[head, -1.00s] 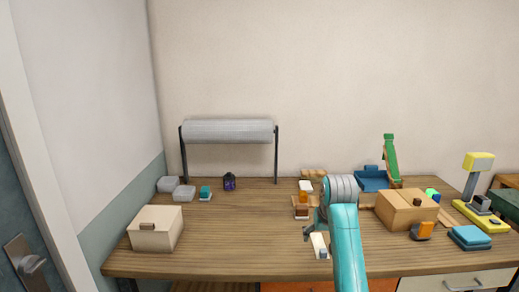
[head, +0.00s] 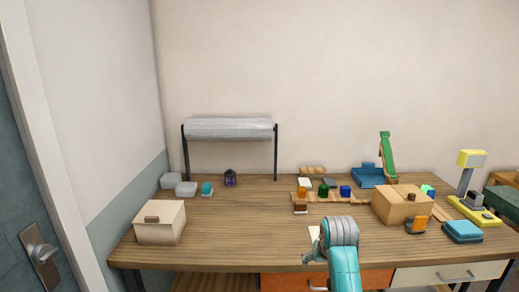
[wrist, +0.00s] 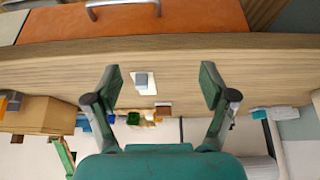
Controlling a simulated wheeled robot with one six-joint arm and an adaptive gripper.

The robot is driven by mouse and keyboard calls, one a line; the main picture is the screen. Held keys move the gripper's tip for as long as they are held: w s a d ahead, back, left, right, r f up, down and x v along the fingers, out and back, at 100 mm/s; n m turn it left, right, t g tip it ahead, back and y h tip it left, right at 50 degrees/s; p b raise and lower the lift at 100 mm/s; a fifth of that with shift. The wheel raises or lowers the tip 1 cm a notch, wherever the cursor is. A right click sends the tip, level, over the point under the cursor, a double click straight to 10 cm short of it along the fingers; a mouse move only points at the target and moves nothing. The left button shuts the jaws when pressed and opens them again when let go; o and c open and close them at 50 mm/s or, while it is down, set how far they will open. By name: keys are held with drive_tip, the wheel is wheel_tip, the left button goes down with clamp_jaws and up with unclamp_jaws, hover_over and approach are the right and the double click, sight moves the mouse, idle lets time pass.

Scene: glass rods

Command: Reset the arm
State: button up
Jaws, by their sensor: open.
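My teal arm (head: 343,268) with its grey ribbed joint (head: 341,231) reaches in from the bottom of the head view, over the front part of the table. In that view the gripper is mostly hidden behind the arm. In the wrist view my gripper (wrist: 161,84) is open, with its two green fingers wide apart and nothing between them. A small grey block on a white plate (wrist: 151,88) shows beyond the fingers on the wooden table, apart from them. No glass rods can be made out for certain.
The wooden table (head: 235,215) has a wide clear middle. A cream box (head: 160,224) stands at its left, a grey roll on a stand (head: 229,129) behind. A cardboard box (head: 396,207), an orange block (head: 417,225) and a yellow device (head: 472,160) stand right. Drawers (head: 371,279) lie below the front edge.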

drive_tip(key=s+f+t, duration=0.2)
drive_tip(key=s+f, duration=1)
drive_tip(key=f, duration=0.5)
drive_tip(key=s+f+t, duration=0.1)
drive_tip(key=s+f, duration=0.2)
drive_tip(key=s, duration=0.5)
drive_tip(key=s+f+t, duration=0.1)
drive_tip(key=s+f, duration=0.2)
drive_tip(key=s, duration=0.5)
drive_tip(key=s+r+t, duration=0.1)
drive_tip(key=s+r, duration=0.1)
drive_tip(key=s, duration=0.7)
drive_tip(key=s+r+t, duration=0.2)
drive_tip(key=s, duration=0.7)
drive_tip(key=s+r+t, duration=0.2)
drive_tip(key=s+r, duration=1.2)
drive_tip(key=shift+r, duration=0.35)
